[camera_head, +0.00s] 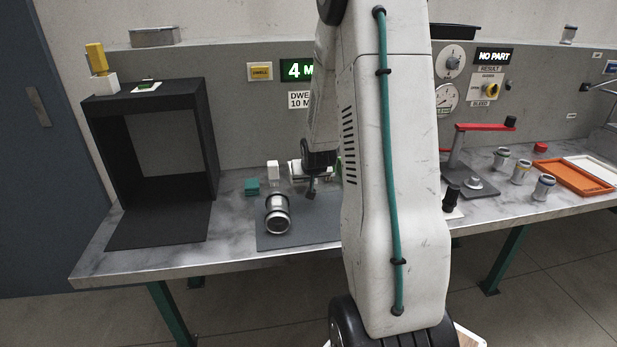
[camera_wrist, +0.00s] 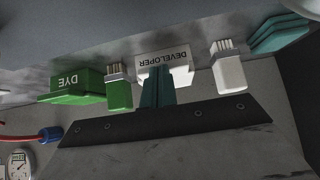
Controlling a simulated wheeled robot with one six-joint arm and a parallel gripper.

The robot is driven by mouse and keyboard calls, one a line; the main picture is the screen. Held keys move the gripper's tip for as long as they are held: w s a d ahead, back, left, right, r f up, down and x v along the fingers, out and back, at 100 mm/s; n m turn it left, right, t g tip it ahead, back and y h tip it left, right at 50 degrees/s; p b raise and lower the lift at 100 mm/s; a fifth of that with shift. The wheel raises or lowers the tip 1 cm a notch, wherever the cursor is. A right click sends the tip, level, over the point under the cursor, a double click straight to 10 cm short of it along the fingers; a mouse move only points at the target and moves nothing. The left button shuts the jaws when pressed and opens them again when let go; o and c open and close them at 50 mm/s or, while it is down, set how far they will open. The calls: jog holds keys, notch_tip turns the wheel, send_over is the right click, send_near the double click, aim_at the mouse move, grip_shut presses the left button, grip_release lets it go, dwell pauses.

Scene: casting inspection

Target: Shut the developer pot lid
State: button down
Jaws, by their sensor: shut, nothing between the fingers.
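The developer pot (camera_wrist: 163,56) shows upside down in the wrist view as a pale block with a DEVELOPER label, in the middle near the wall. Two teal strips (camera_wrist: 157,88) stand side by side in front of it. My gripper (camera_head: 311,192) is dark in the head view, shut and empty, pointing down above the back of the grey mat. A green DYE block (camera_wrist: 76,86) is left of the developer pot in the wrist view.
A metal casting (camera_head: 278,213) lies on the grey mat (camera_head: 262,238). A teal block (camera_head: 252,187) and a white upright item (camera_head: 273,170) are left of my gripper. A black booth (camera_head: 212,140) stands farther left. My arm hides the middle of the bench.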

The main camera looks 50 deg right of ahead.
jog(key=v, duration=0.7)
jog(key=shift+s+r, duration=0.2)
jog(key=shift+r, duration=0.05)
jog(key=shift+a, duration=0.15)
